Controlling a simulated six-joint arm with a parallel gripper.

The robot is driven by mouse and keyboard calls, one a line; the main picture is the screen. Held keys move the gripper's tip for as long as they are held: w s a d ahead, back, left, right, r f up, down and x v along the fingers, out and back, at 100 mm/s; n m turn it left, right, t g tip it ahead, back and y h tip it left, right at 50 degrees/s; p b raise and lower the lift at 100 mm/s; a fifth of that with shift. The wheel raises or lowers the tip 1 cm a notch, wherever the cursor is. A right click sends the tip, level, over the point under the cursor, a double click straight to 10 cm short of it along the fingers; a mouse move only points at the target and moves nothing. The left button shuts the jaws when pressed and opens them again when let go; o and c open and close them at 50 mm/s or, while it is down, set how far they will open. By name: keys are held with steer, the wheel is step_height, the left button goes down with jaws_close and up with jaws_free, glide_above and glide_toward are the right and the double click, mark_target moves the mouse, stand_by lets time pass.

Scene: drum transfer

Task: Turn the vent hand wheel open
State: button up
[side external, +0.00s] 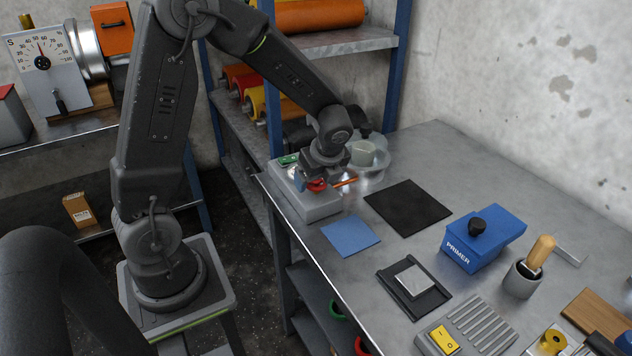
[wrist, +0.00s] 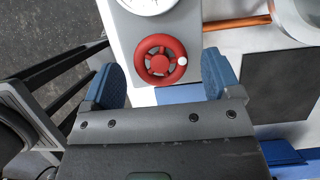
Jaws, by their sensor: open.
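The red vent hand wheel (wrist: 160,60) is round and spoked, with a white knob on its right side in the wrist view. It sits on a light grey box (side external: 314,205). In the side view only part of the red wheel (side external: 317,185) shows below my gripper. My gripper (wrist: 164,82) is open, its two blue fingers to the left and right of the wheel and apart from it in the wrist view. In the side view the gripper is right over the box; I cannot tell its exact height above the wheel.
A white round gauge (wrist: 148,4) is on the box beyond the wheel. A copper pipe (wrist: 237,23) runs from the box towards a clear vessel (side external: 367,158). A black mat (side external: 408,208), a blue mat (side external: 350,235) and a blue PRIMER box (side external: 482,240) are on the bench.

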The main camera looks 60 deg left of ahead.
steer(key=shift+x, duration=1.2)
steer(key=shift+c, duration=0.5)
steer(key=c, duration=0.8)
steer(key=shift+c, duration=0.2)
steer(key=shift+n, duration=0.4)
steer(key=n+g, duration=0.2)
steer(key=n, duration=0.2)
steer(key=shift+n, duration=0.3)
steer(key=shift+n+g+h, duration=0.4)
steer(key=shift+n, duration=0.85)
steer(key=shift+n+g+h, duration=0.4)
steer(key=shift+n, duration=0.85)
